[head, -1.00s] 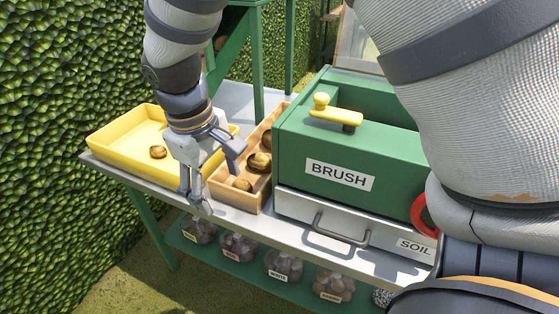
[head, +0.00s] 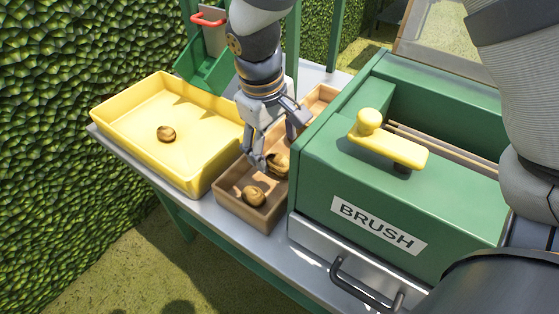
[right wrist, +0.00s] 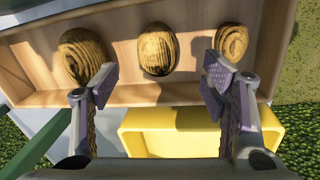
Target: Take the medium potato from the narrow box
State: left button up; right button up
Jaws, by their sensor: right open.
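The narrow box (head: 265,222) is a long wooden tray on the bench. In the right wrist view, the narrow box (right wrist: 125,97) holds three brown potatoes in a row. The largest potato (right wrist: 84,56) is at the left, the medium potato (right wrist: 158,49) in the middle and the smallest potato (right wrist: 232,42) at the right. In the head view the smallest potato (head: 254,196) lies at the near end, with the medium potato (head: 279,163) behind it; my gripper hides the largest. My right gripper (head: 278,142) is open and empty above the box. My left gripper is out of view.
A yellow tray (head: 195,178) with one potato (head: 167,134) stands left of the box. The green brush station (head: 320,180) with a yellow handle (head: 385,142) stands close on the right. A green holder (head: 205,70) is behind the tray. The bench's front edge is near.

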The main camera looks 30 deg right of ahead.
aim_at(278, 158)
jog(key=f, duration=0.3)
jog(key=d+f, duration=0.1)
jog(key=f, duration=0.1)
jog(key=shift+w+f+b, duration=0.15)
jog(key=shift+f+b, duration=0.15)
jog(key=shift+f, duration=0.1)
jog(key=shift+r, duration=0.1)
jog(key=c, duration=1.3)
jog(key=shift+r, duration=0.1)
